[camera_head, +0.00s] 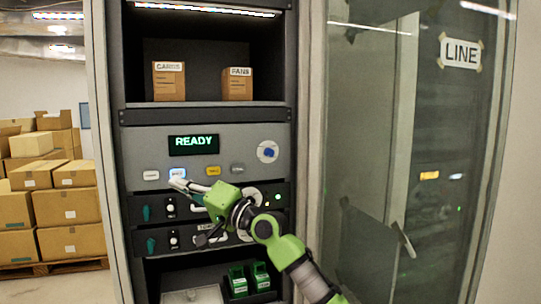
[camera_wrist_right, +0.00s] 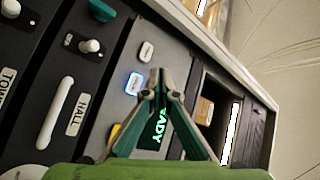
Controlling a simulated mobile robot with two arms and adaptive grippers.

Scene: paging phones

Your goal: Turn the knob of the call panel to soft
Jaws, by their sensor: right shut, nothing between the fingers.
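The grey call panel (camera_head: 140,152) has a dark display reading READY in green and a row of small buttons. One button (camera_head: 177,174) has a lit blue rim and also shows in the right wrist view (camera_wrist_right: 134,84). A round white and blue disc (camera_head: 268,151) is at the panel's right; I cannot tell whether it is a knob. No "soft" mark is legible. My right gripper (camera_head: 179,184) is shut and empty, its fingertips in front of the panel by the blue-lit button. In the wrist view its fingers (camera_wrist_right: 160,76) partly cover the display. Contact is unclear.
Dark modules below carry white knobs (camera_wrist_right: 90,46), teal parts and a HALL label (camera_wrist_right: 77,114). My right arm hides part of them. Cartons (camera_head: 168,82) stand on the shelf above. A glass cabinet door (camera_head: 455,130) is at right, stacked boxes (camera_head: 70,207) at left.

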